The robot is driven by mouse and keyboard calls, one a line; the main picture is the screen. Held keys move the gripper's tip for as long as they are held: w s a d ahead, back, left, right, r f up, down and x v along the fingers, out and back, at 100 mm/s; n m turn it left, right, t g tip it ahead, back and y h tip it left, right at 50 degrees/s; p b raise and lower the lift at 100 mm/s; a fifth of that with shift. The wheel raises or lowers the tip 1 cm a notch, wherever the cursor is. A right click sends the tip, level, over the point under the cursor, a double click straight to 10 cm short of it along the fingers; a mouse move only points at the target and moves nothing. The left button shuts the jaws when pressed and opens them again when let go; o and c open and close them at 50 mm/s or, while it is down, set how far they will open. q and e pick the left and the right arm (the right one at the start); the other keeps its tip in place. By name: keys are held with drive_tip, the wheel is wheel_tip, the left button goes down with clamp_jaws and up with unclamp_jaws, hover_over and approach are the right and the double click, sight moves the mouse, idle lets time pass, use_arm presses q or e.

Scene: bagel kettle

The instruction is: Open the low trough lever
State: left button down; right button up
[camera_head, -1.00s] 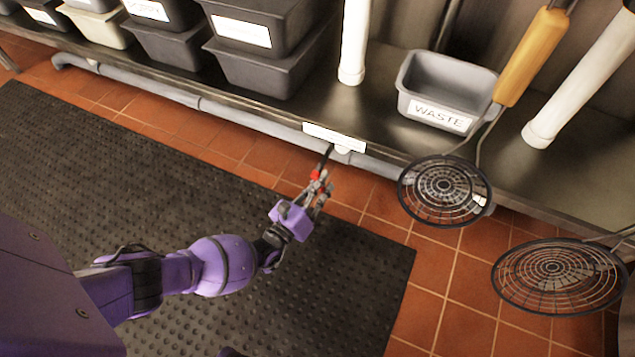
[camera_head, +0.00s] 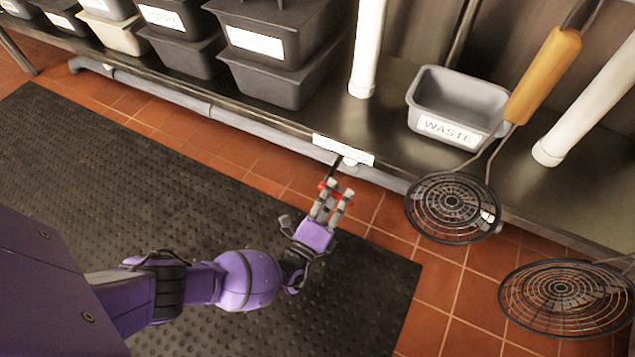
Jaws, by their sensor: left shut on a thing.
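The low trough lever (camera_head: 336,168) is a thin dark stem with a red grip, below a white label plate (camera_head: 343,150) on the shelf's front edge. It hangs near the grey pipe, pointing down toward the floor. My left gripper (camera_head: 333,192) is shut on the lever at its red part. Bits of red show at both sides of the fingers, which hide most of the grip. My right gripper is not in view.
A grey pipe (camera_head: 250,126) runs under the steel shelf's front edge. A grey WASTE tub (camera_head: 455,98) and dark lidded bins stand on the shelf. Two round wire skimmers (camera_head: 453,207) (camera_head: 565,298) jut out at the right. A black mat (camera_head: 140,180) covers the floor.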

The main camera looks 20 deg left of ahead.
use_arm(q)
drive_tip(key=shift+r+n+y, duration=0.2)
drive_tip(key=shift+n, duration=0.5)
drive_tip(key=shift+r+n+y, duration=0.2)
drive_tip(key=shift+n, duration=0.5)
drive_tip(key=c, duration=1.7)
unclamp_jaws()
drive_tip(key=shift+r, duration=0.1)
drive_tip(key=shift+c, duration=0.2)
drive_tip(key=shift+d, duration=0.1)
drive_tip(key=s+f, duration=0.2)
drive_tip(key=s, duration=1)
drive_tip(key=shift+a+f, duration=0.25)
drive_tip(key=shift+a, duration=0.1)
